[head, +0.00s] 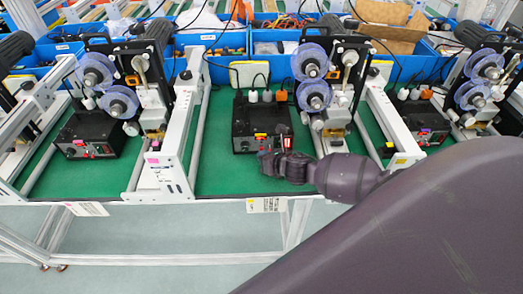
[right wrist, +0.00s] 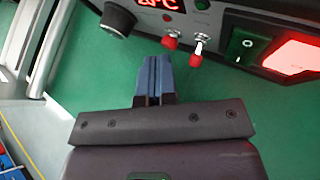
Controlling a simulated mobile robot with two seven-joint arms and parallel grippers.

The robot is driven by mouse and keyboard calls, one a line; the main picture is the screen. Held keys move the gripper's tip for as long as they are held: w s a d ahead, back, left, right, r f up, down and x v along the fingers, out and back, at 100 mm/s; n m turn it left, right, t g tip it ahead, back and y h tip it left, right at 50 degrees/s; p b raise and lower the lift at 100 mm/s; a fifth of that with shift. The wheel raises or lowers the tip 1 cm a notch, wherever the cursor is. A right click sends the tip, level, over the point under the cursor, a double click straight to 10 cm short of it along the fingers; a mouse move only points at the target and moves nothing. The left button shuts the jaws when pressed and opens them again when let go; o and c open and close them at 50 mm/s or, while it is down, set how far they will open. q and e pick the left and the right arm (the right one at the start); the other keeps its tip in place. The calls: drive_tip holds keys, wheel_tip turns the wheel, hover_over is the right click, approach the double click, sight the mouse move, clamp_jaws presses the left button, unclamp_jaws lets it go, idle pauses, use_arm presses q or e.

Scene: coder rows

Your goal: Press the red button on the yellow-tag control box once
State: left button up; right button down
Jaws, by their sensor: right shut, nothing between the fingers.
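The black control box (head: 255,122) with the yellow tag (head: 260,134) stands on the green table at the middle station. In the right wrist view its front panel (right wrist: 230,22) runs along the top, with a black knob, red-capped toggles (right wrist: 170,42), a green rocker switch (right wrist: 243,44) and a large red lit part (right wrist: 292,54) at the right. My right gripper (head: 266,158) is shut and empty just in front of the box. In the right wrist view its fingertips (right wrist: 153,60) sit below and left of the toggles, apart from the panel. The left gripper is out of view.
Similar boxes stand at the left (head: 90,132) and right (head: 420,115) stations, with pinkish tags. White frame rails (head: 182,130) separate the stations. Reel machines (head: 330,90) stand beside the boxes, and blue bins (head: 210,68) line the back. Green table lies bare left of the middle box.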

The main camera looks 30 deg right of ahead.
sight(264, 178)
drive_tip(key=shift+w+d, duration=0.1)
drive_tip(key=shift+w, duration=0.1)
idle(0.5)
drive_tip(key=shift+w+d, duration=0.15)
drive_tip(key=shift+w, duration=0.05)
drive_tip(key=shift+s+r+p, duration=0.1)
drive_tip(key=shift+s+p, duration=0.1)
drive_tip(key=shift+p, duration=0.3)
drive_tip(key=shift+s+a, duration=0.1)
drive_tip(key=shift+a, duration=0.1)
drive_tip(key=shift+s+a+p, duration=0.35)
drive_tip(key=shift+s+a, duration=0.2)
drive_tip(key=shift+s, duration=0.3)
drive_tip(key=shift+s+a+p, duration=0.35)
drive_tip(key=shift+s+a, duration=0.15)
drive_tip(key=shift+s, duration=0.35)
drive_tip(key=shift+s+a, duration=0.55)
drive_tip(key=shift+s, duration=0.35)
